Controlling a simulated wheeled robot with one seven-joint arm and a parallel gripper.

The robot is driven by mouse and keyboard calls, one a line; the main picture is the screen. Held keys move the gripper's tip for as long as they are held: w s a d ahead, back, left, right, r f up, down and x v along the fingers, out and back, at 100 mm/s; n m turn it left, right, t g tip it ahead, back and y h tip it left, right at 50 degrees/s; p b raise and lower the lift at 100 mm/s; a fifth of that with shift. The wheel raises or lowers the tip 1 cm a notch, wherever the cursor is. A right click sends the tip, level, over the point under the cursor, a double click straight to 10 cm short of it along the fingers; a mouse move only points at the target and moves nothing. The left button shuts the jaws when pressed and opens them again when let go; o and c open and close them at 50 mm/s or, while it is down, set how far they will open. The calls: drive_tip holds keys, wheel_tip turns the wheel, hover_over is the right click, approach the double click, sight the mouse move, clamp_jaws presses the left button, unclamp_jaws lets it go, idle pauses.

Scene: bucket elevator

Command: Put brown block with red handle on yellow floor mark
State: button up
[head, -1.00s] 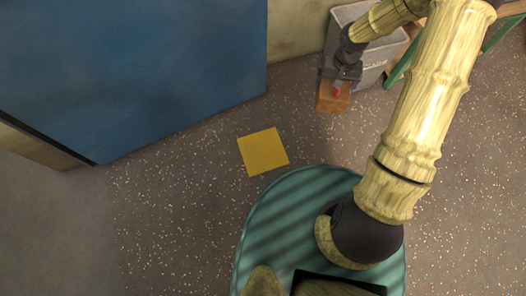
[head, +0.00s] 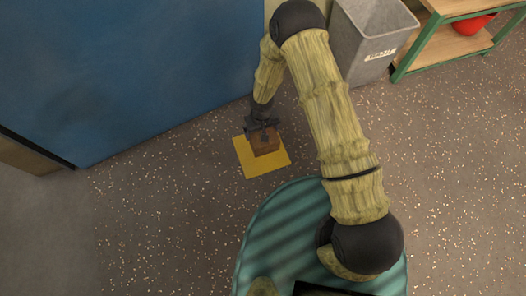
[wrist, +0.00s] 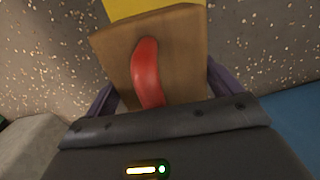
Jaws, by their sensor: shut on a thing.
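The brown block (head: 265,147) is in my gripper (head: 262,128), over the yellow floor mark (head: 250,168) in the head view. The mark shows around the block on the left, near and right sides. In the wrist view the block (wrist: 185,65) fills the space before my gripper (wrist: 155,100), with its red handle (wrist: 146,70) facing the camera. The jaws are shut on it. A strip of the yellow mark (wrist: 150,8) shows beyond the block. I cannot tell whether the block touches the floor.
A large blue surface (head: 130,70) stands close on the left of the mark. A grey bin (head: 370,40) and a green-framed wooden shelf (head: 440,45) with a red bowl (head: 473,24) are at the upper right. Speckled floor is clear at the right.

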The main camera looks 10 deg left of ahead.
drive_tip(key=shift+s+a+r, duration=0.1)
drive_tip(key=shift+s+a, duration=0.1)
drive_tip(key=shift+a, duration=0.15)
wheel_tip(320, 180, down, 6)
drive_tip(key=b, duration=0.4)
drive_tip(key=shift+d, duration=0.15)
drive_tip(key=shift+f+b, duration=1.15)
drive_tip(key=shift+f, duration=0.8)
drive_tip(key=shift+f, duration=0.15)
drive_tip(key=o, duration=1.2)
drive_tip(key=shift+c, duration=0.2)
